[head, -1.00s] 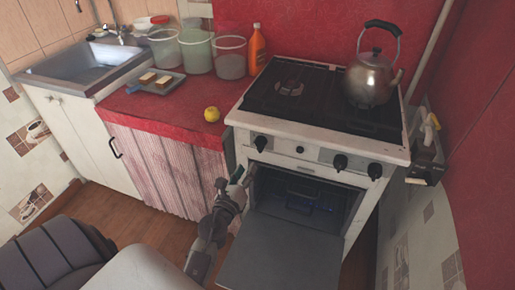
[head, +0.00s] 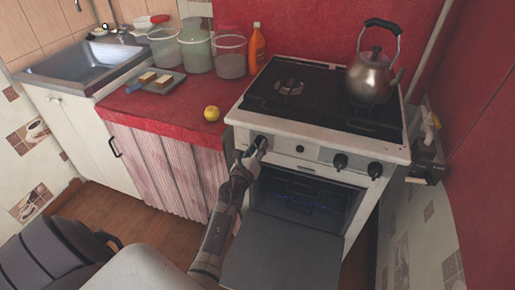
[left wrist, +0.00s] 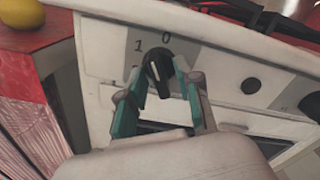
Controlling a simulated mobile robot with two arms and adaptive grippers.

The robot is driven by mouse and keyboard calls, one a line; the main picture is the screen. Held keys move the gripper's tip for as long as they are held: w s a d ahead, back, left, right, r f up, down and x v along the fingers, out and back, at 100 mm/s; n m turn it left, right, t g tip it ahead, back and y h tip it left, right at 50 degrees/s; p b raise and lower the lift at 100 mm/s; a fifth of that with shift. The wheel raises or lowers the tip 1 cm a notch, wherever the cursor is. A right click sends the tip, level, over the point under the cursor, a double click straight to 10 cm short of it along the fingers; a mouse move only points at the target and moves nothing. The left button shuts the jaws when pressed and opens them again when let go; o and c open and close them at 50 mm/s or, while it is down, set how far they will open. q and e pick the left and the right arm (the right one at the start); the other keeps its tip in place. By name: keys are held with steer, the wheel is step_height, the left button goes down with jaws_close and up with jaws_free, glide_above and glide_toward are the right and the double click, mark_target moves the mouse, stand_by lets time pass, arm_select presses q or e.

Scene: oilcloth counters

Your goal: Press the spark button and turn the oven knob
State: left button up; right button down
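The white stove (head: 318,152) has a black left knob (head: 261,142) on its front panel. The left wrist view shows this knob (left wrist: 158,72) below the printed marks 0 and 1. My left gripper (head: 255,153) is at it, with the teal fingers (left wrist: 162,88) apart, one on each side of the knob. Contact is hard to judge. A small round black button (head: 300,149) sits right of it and also shows in the left wrist view (left wrist: 250,86). Blue light shows inside the open oven (head: 300,203). My right gripper is not visible.
The oven door (head: 285,250) hangs open below the panel. Two more knobs (head: 340,162) sit to the right. A kettle (head: 370,80) stands on the hob. A lemon (head: 211,113) lies on the red counter beside the stove. Floor left of the oven is clear.

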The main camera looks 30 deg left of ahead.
arm_select(q)
jaws_close()
steer(key=shift+n, duration=0.4)
steer(key=shift+n+p, duration=0.45)
steer(key=shift+n, duration=0.55)
steer(key=n, duration=0.2)
steer(key=shift+n, duration=0.3)
steer(key=n+p, duration=0.1)
steer(key=n, duration=0.5)
steer(key=shift+n, duration=0.3)
steer(key=n+p, duration=0.1)
steer(key=n, duration=0.4)
steer(key=shift+n, duration=0.3)
steer(key=shift+o, duration=1.1)
jaws_free()
steer(key=shift+r, duration=0.1)
